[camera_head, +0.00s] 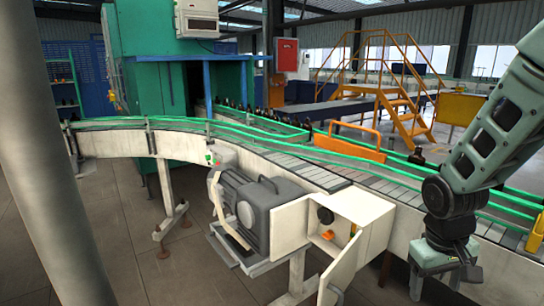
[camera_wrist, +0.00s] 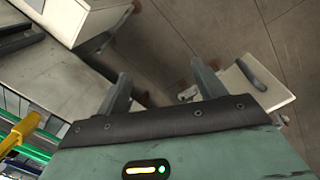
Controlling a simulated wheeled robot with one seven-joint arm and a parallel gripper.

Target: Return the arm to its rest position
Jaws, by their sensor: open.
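My arm comes in from the right edge in the head view, bent at a dark joint. My gripper (camera_head: 440,272) hangs low at the right, in front of the conveyor's near side. In the wrist view my gripper (camera_wrist: 160,78) has its two grey fingers apart, with nothing between them. Below them show the floor and white machine parts. Dark amber bottles (camera_head: 418,156) stand on the conveyor behind the arm, with more in a row near the green machine. All the bottles are well away from the fingers.
The conveyor (camera_head: 110,144) with green rails curves across the scene. A grey motor (camera_head: 257,205) and an open white box (camera_head: 358,212) jut out beside my gripper. Yellow steps (camera_head: 403,110) stand behind. Tiled floor (camera_head: 120,255) is clear at lower left.

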